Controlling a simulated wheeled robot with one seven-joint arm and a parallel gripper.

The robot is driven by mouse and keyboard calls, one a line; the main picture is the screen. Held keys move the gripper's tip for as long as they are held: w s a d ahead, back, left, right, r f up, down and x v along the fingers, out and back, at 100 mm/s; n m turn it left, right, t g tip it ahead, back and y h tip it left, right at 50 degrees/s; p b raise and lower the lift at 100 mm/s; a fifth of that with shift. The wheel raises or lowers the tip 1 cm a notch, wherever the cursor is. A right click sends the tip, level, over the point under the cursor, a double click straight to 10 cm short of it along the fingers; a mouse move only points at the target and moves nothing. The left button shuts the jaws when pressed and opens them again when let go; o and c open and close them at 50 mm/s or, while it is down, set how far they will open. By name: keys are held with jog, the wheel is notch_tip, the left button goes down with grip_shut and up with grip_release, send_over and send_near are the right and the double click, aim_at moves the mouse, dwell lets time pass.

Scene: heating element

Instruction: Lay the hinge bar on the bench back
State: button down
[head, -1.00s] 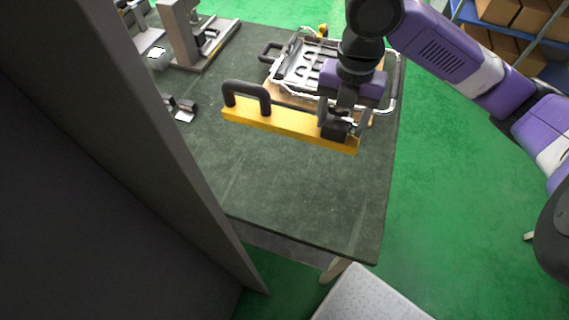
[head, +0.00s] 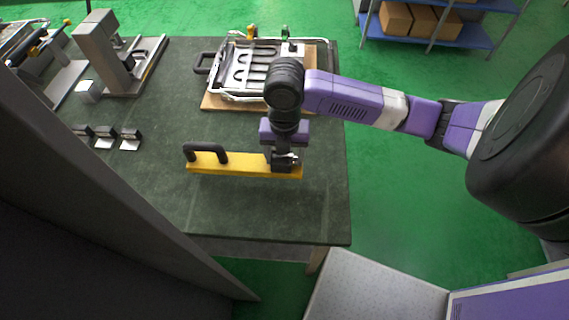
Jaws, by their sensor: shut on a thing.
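The hinge bar is a long yellow bar (head: 240,170) with a black loop handle at its left end. It runs left to right over the front part of the dark green bench (head: 215,215). My gripper (head: 284,166) is shut on the bar near its right end. The fingertips are partly hidden by the gripper body. A shadow lies just below the bar; I cannot tell whether the bar touches the bench or hangs slightly above it.
A metal frame with a slotted plate (head: 255,72) sits on a wooden board behind the bar. Small black and silver blocks (head: 104,139) and a grey upright fixture (head: 105,50) stand at the left. The bench front is clear. A dark panel (head: 90,220) blocks the lower left.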

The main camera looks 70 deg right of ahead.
jog(key=shift+f, duration=2.35)
jog(key=shift+c, duration=1.5)
grip_release()
notch_tip(320, 180, up, 12)
jog(key=shift+r, duration=0.1)
